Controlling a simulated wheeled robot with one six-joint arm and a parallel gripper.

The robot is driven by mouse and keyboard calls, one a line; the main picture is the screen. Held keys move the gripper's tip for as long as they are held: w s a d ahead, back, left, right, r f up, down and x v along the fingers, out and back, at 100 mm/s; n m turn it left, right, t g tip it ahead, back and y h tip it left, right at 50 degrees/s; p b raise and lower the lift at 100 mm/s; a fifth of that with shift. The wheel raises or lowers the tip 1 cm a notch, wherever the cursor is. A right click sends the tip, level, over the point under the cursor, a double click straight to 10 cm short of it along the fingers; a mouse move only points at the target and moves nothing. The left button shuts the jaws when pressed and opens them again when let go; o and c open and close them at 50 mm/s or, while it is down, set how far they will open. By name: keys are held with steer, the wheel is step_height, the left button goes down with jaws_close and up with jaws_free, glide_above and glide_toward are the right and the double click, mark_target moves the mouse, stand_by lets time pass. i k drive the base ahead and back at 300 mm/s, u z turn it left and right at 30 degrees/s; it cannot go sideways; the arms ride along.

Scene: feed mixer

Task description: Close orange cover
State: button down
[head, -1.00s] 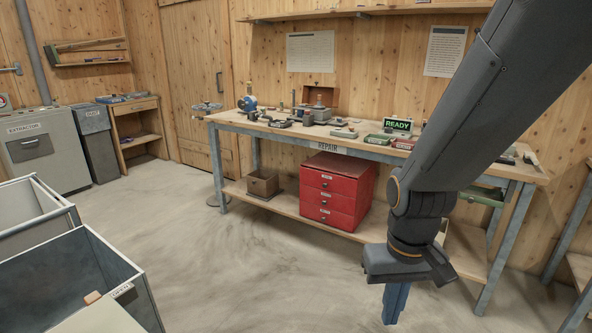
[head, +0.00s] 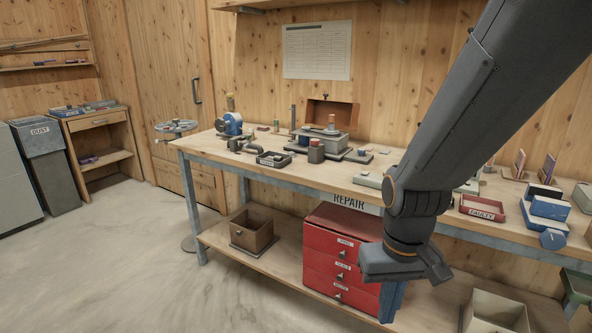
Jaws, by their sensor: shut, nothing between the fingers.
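An orange-brown wooden panel (head: 333,113) stands upright at the back of the repair bench, behind a grey boxy device (head: 322,140). It looks like a raised cover, but I cannot tell whether it is hinged to that device. My gripper (head: 391,302) hangs pointing down at the right of the picture, in front of the bench and the red drawer unit. Its blue fingers are shut and empty. It is well apart from the panel, below and to the right of it.
The repair bench (head: 345,196) carries a blue machine (head: 232,124), a black tray (head: 272,159), a red tray (head: 482,208) and small parts. A red drawer unit (head: 330,275) and an open wooden box (head: 252,232) sit on its lower shelf. The floor at left is clear.

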mark_target(317, 111)
steer(key=i, duration=0.7)
steer(key=u, duration=1.25)
steer(key=i, duration=0.65)
steer(key=z, duration=2.05)
